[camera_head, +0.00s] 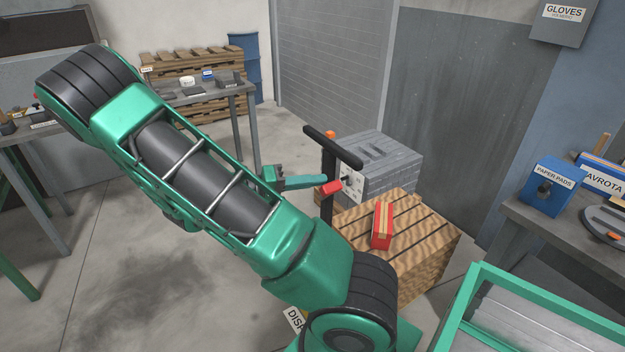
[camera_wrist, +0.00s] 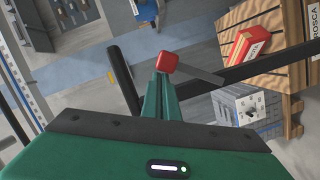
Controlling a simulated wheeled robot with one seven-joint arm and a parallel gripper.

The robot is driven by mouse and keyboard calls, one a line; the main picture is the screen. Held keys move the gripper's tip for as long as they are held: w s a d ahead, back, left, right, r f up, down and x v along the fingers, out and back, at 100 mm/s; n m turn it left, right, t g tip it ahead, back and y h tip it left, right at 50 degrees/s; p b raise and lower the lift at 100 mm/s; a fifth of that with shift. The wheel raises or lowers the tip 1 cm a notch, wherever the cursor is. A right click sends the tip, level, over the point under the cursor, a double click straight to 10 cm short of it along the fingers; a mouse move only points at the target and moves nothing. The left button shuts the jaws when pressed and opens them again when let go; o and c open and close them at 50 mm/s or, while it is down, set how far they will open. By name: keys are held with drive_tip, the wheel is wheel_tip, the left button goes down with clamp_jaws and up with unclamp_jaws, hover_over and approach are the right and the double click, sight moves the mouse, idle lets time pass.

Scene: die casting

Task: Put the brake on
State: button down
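A brake lever with a red knob (camera_head: 332,187) stands out from a black upright post with a T-shaped handle (camera_head: 334,147). In the wrist view the red knob (camera_wrist: 167,62) sits on a grey bar that runs right toward the black post (camera_wrist: 270,69). My gripper (camera_head: 322,181) reaches in from the left, its green fingertips right at the knob. In the wrist view the fingers (camera_wrist: 160,76) look shut together with nothing visible between them. I cannot tell whether they touch the knob.
A grey machine block (camera_head: 385,165) and a wooden crate (camera_head: 415,245) with a red box (camera_head: 382,225) on top stand just beyond the post. A green-framed table (camera_head: 520,325) is at lower right. Floor at lower left is clear.

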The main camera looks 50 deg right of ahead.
drive_tip(key=shift+s+a+f, duration=0.15)
drive_tip(key=shift+s, duration=0.15)
drive_tip(key=shift+s+a+f, duration=0.1)
idle(0.3)
drive_tip(key=w+a+r, duration=0.4)
drive_tip(key=w+a, duration=0.3)
drive_tip(key=w, duration=0.1)
drive_tip(key=shift+a+r, duration=0.15)
drive_tip(key=shift+a, duration=0.15)
drive_tip(key=shift+d, duration=0.1)
